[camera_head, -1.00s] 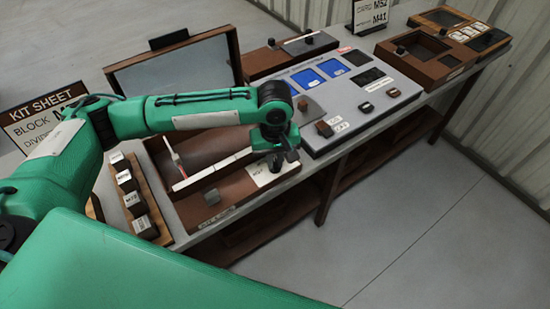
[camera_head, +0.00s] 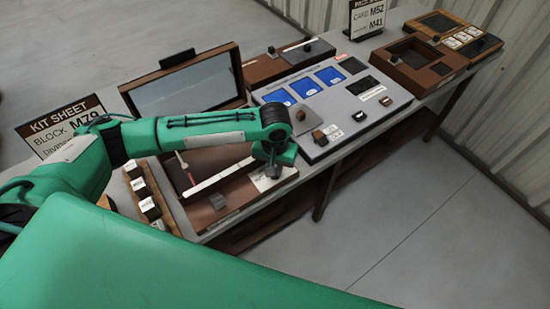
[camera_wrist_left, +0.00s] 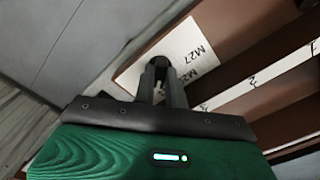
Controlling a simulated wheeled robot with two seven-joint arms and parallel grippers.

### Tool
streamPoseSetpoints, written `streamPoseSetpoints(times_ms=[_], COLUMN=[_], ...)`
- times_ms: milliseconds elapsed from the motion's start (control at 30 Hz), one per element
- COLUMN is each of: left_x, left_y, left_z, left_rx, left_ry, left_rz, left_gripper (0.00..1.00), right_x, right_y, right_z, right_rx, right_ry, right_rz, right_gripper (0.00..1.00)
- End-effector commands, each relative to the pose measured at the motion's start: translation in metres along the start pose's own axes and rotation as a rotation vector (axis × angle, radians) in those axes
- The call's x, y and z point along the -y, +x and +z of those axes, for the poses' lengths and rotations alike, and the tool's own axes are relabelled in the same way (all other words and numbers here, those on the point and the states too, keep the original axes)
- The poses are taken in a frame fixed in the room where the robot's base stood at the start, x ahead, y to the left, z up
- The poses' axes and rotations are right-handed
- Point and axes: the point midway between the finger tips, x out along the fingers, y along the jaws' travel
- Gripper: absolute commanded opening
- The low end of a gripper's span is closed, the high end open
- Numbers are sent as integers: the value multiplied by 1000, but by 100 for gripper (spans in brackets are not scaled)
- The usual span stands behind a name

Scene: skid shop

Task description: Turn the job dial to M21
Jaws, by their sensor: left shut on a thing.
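The job dial shows in the left wrist view as a dark round knob (camera_wrist_left: 158,64) on a white label plate (camera_wrist_left: 140,75). The marking M27 is readable on the plate; another marking is partly hidden by a finger. My left gripper (camera_wrist_left: 163,82) is shut on the knob, its fingers either side of it. In the head view my left gripper (camera_head: 272,174) points down over the white plate (camera_head: 288,174) at the right end of a brown tray-like unit, hiding the knob. I cannot tell which marking the dial points at. My right gripper is out of view.
A kit sheet sign (camera_head: 62,125) reading BLOCK M79 stands at the left. A framed dark panel (camera_head: 190,82) stands behind my arm. Labelled blocks (camera_head: 140,187) sit left of the tray. A grey console (camera_head: 345,110) with blue screens lies to the right.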

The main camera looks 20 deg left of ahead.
Motion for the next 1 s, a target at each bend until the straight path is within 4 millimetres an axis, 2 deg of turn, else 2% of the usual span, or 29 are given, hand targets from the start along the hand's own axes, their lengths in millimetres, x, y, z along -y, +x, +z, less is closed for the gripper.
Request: streamPoseSetpoints(times_ms=[33,100,400,1000], left_x=[0,0,0,0], left_y=[-6,-5,-3,0], left_z=[1,1,0,-1], left_rx=[4,3,1,-1], left_ry=[35,88,249,310], left_rz=[-1,-1,0,-1], left_gripper=[0,0,0,0], right_x=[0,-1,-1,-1], right_y=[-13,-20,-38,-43], right_z=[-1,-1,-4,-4], right_rx=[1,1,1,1], right_ry=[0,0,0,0], right_rz=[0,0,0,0], right_gripper=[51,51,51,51])
